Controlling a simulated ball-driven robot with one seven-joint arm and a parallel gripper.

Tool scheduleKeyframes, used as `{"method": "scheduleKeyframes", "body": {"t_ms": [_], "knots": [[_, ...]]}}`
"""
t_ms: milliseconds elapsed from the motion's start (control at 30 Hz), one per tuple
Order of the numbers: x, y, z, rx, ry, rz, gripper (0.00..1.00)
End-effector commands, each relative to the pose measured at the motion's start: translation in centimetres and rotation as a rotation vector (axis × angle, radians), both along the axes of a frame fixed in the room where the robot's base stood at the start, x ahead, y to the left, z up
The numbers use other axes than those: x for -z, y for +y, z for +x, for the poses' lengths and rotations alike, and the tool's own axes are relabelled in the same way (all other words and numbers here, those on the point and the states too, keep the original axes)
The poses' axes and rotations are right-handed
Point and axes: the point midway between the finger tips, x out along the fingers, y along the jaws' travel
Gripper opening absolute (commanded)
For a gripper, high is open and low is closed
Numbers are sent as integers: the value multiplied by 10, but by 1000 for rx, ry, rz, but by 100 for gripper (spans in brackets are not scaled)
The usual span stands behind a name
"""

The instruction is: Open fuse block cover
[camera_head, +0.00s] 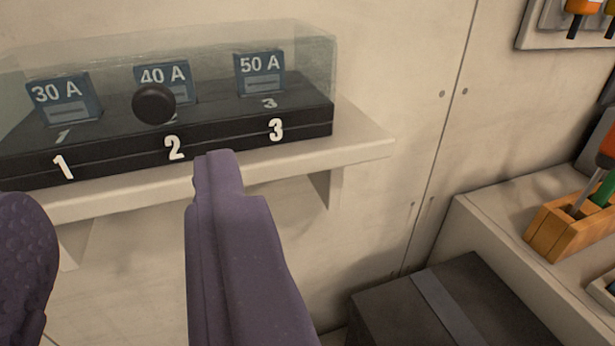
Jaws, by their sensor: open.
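The fuse block (228,133) is a black base numbered 1, 2 and 3, standing on a pale wall shelf (362,146). Its clear cover (306,62) is down over three blue fuses marked 30 A (66,99), 40 A (178,90) and 50 A (260,75). A round black knob (154,103) sits on the cover's front, in front of the 40 A fuse. My gripper (125,195) is open and empty, its two purple fingers spread apart below and in front of the block. The right fingertip overlaps the shelf edge in the picture; I cannot tell whether it touches. The left finger is partly cut off.
A dark box with a grey strap (440,305) stands low at the right. A wooden tool holder (568,228) with tools sits on a pale ledge (500,215) at the right. A panel with orange-handled items (583,8) is at the upper right. The wall between is clear.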

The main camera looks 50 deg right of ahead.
Motion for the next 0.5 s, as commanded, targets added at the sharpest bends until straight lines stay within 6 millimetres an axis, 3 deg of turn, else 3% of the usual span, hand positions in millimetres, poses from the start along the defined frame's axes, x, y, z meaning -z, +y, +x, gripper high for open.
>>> {"method": "scheduleKeyframes", "body": {"t_ms": [500], "knots": [[2,-43,57,11,-3,-9,46]]}}
